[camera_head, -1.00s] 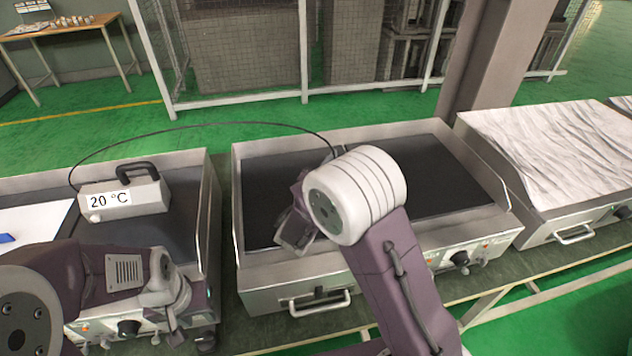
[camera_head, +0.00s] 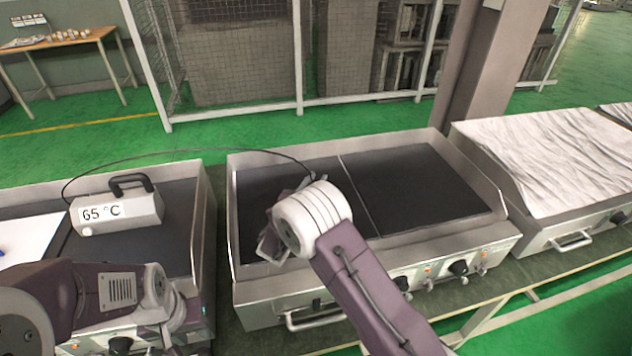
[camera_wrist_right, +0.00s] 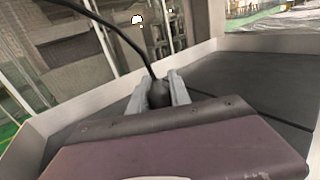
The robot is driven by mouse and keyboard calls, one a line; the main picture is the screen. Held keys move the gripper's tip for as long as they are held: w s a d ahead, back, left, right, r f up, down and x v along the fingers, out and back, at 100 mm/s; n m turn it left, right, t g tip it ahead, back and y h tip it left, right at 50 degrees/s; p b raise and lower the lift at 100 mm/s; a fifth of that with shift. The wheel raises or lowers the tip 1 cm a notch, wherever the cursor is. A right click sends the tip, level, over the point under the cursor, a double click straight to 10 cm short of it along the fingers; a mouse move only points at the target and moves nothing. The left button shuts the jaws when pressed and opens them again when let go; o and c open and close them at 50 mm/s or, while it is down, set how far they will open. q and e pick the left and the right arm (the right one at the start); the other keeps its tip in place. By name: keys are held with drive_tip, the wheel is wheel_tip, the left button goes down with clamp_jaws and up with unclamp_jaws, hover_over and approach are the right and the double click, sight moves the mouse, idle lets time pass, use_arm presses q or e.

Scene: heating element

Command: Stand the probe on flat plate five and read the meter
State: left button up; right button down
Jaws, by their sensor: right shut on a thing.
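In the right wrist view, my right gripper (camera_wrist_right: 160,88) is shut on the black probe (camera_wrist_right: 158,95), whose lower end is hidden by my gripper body. It is over the left plate (camera_head: 254,190) of the middle griddle, near the seam; contact cannot be seen. I see no plate numbers. My left gripper (camera_head: 180,310) is at the left griddle's front; its jaws are unclear.
The middle griddle's right plate (camera_head: 415,188) is bare. Raised metal walls (camera_head: 390,145) edge the griddle. A griddle under a wrinkled cover (camera_head: 555,155) stands at right. A white sheet (camera_head: 28,225) lies on the left griddle. A mesh fence (camera_head: 240,60) stands behind.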

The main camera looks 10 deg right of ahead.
drive_tip(key=shift+f, duration=0.2)
drive_tip(key=c, duration=1.2)
unclamp_jaws()
drive_tip(key=shift+s+a+r, duration=0.2)
drive_tip(key=shift+a, duration=0.05)
drive_tip(key=v, duration=1.1)
drive_tip(key=shift+s, duration=0.2)
